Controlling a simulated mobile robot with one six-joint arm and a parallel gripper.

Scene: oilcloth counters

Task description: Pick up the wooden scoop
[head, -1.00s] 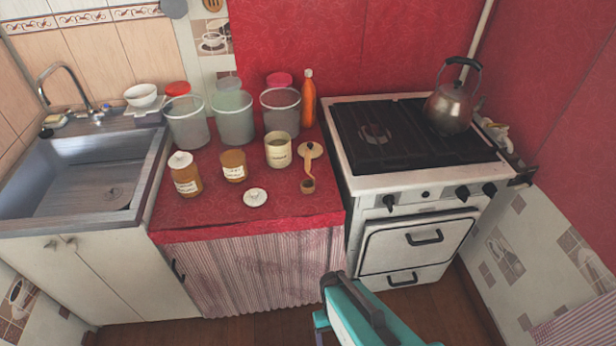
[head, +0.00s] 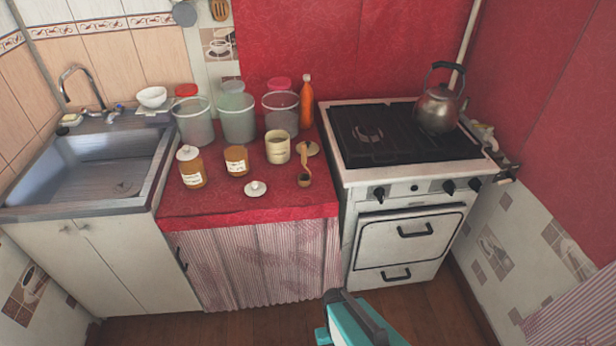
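The small wooden scoop (head: 304,164) is on the red oilcloth counter (head: 215,200), near its right side by the stove. Its handle points away from me and its dark bowl is at the near end. The far end of the handle is close to a round tan lid (head: 312,149); I cannot tell whether they touch. A cream canister (head: 278,150) stands just left of the scoop. Part of my teal arm shows at the bottom, well short of the counter.
Two amber jars (head: 236,161) (head: 191,169) and a white lid (head: 256,189) are left of the scoop. Clear tubs (head: 238,122) and an orange bottle (head: 306,103) stand behind. The stove (head: 405,180) with a kettle (head: 437,110) is right, the sink (head: 95,170) left.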

